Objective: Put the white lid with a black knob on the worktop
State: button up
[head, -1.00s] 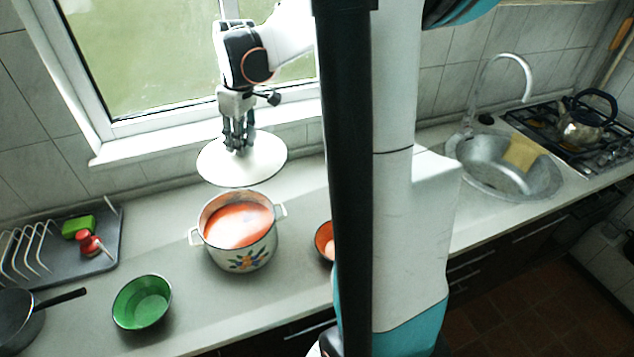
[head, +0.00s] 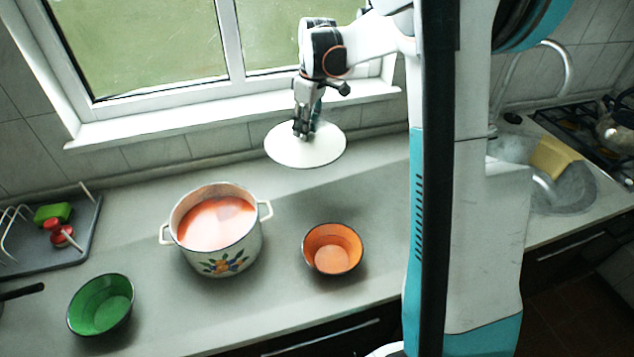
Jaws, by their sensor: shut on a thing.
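The white lid (head: 305,153) hangs roughly level in the air under my gripper (head: 303,128), above the back of the worktop and to the right of the pot. My gripper is shut on the lid's knob, which the fingers mostly hide. The grey worktop (head: 330,205) runs below, with a shadow on it to the right of the pot. The white enamel pot (head: 222,258) with a flower pattern stands uncovered, with orange-red contents showing inside.
An orange bowl (head: 333,250) stands right of the pot, and a green bowl (head: 101,304) stands front left. The sink (head: 575,190) is at the right. Worktop behind the orange bowl is clear.

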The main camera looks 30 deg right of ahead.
aim_at(313, 138)
notch_tip(313, 138, down, 18)
jog(key=b, duration=0.4)
jog(key=shift+f+b, duration=0.1)
jog(key=shift+b, duration=0.2)
jog(key=o, duration=0.7)
jog(key=shift+f, duration=0.1)
jog(key=o, duration=0.3)
jog(key=shift+o, duration=0.2)
jog(key=r+p, duration=0.1)
jog(key=r, duration=0.3)
jog(key=s+r+p, duration=0.1)
jog(key=r, duration=0.3)
jog(key=d+r+p, duration=0.1)
jog(key=r, duration=0.3)
jog(key=shift+s+r, duration=0.15)
jog(key=shift+s, duration=0.1)
